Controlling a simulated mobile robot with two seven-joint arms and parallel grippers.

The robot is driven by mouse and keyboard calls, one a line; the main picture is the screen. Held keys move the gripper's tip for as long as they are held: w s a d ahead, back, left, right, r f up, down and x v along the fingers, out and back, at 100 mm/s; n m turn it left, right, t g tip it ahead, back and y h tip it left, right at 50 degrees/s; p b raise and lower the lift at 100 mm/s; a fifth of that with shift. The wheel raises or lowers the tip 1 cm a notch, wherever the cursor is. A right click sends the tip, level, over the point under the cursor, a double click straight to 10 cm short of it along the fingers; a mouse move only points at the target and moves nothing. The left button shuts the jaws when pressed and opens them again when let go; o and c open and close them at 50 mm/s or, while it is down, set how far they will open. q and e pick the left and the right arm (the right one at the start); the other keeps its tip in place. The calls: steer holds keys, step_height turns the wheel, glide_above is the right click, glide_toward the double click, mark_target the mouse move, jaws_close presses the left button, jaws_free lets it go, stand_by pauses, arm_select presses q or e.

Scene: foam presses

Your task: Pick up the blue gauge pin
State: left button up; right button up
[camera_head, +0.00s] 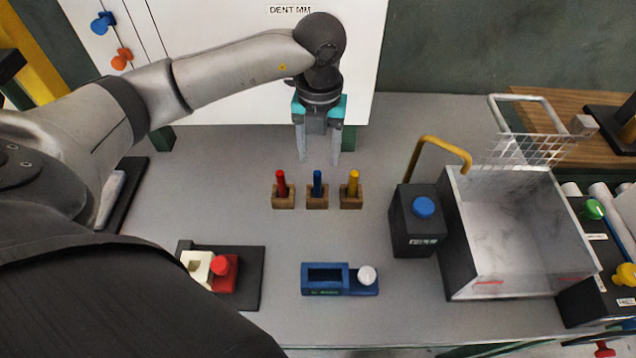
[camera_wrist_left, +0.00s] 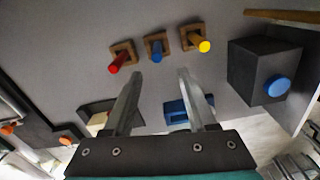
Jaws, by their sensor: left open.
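The blue gauge pin (camera_head: 317,182) stands upright in the middle one of three small wooden blocks on the grey table. It also shows in the left wrist view (camera_wrist_left: 157,52), ahead of the fingers and between their lines. A red pin (camera_head: 281,182) stands in the block to its left and a yellow pin (camera_head: 353,182) in the block to its right. My left gripper (camera_head: 319,160) is open and empty, pointing down, above and a little behind the blue pin in the head view; its fingers (camera_wrist_left: 158,82) appear apart from the pins. My right gripper is not in view.
A dark box with a blue cap (camera_head: 405,235) and a grey open bin (camera_head: 455,250) stand to the right. A blue fixture with a white knob (camera_head: 325,290) and a black base with a red block (camera_head: 250,285) lie in front. A white board (camera_head: 220,95) stands behind.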

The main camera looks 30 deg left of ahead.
mark_target(317, 173)
arm_select(q)
step_height(317, 173, down, 3)
steer(key=shift+r, duration=0.1)
steer(key=shift+w+a+f, duration=0.15)
steer(key=shift+a+f, duration=0.05)
steer(key=shift+f, duration=1.15)
steer(key=shift+w+a+f, duration=0.1)
steer(key=shift+a+f, duration=0.05)
steer(key=shift+f, duration=1.15)
jaws_close()
steer(key=shift+r, duration=0.1)
